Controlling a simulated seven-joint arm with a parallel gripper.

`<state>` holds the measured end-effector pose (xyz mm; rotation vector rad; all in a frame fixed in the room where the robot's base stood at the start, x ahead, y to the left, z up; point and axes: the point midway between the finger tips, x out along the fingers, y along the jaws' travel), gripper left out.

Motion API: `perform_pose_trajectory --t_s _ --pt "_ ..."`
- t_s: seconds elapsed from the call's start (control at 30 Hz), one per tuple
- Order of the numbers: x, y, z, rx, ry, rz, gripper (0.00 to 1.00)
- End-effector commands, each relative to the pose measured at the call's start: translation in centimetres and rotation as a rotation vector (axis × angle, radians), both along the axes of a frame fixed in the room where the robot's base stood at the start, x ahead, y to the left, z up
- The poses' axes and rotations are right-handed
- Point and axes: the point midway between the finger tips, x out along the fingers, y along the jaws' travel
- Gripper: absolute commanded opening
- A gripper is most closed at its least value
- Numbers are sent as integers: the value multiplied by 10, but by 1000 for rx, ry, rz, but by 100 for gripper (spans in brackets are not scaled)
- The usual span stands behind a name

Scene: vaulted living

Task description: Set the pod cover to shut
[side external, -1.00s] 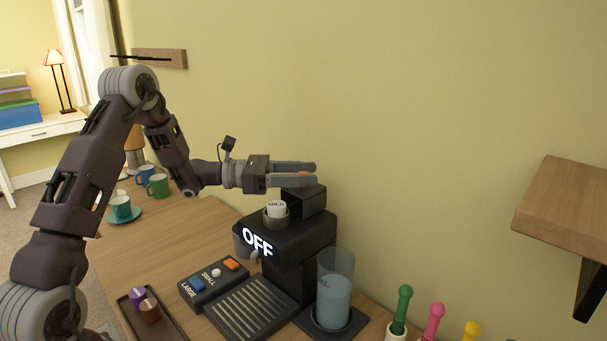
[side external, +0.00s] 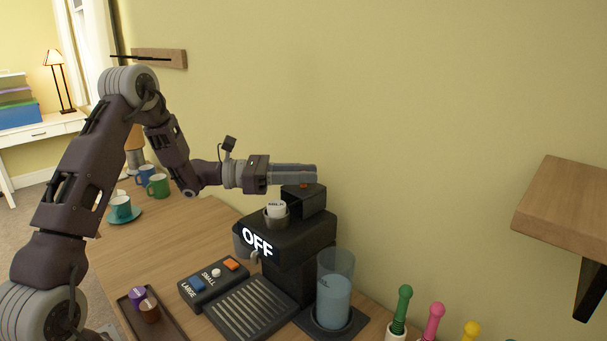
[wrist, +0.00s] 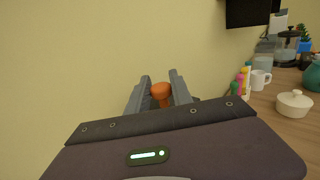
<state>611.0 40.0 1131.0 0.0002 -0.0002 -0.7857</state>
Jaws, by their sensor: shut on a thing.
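The black coffee machine (side external: 285,237) shows "OFF" on its front. Its black pod cover (side external: 306,203) stands open behind the round pod holder (side external: 276,221), where a white labelled pod (side external: 276,208) sits uncovered. An orange knob (side external: 304,185) is on top of the cover; it also shows in the wrist view (wrist: 160,92). My gripper (side external: 312,174) is shut on the orange knob, coming in level from the left. In the wrist view my gripper (wrist: 160,84) has the knob between its two fingers. The fingers partly hide the knob in the side view.
A clear water tank (side external: 335,290) stands right of the machine. A button panel (side external: 213,284) and a tray with two pods (side external: 150,320) are in front. Cups (side external: 123,208) stand at the left. The wall is close behind, and a wooden shelf (side external: 565,210) juts out at right.

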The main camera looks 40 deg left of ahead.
Motion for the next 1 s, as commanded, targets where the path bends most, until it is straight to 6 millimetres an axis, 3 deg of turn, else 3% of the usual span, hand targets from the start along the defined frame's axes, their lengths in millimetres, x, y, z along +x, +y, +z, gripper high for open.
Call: perform_pose_trajectory --t_s 0.83,1.0 --pt "0 0 0 0 0 1 0" --pt "-24 2 -1 0 4 3 0"
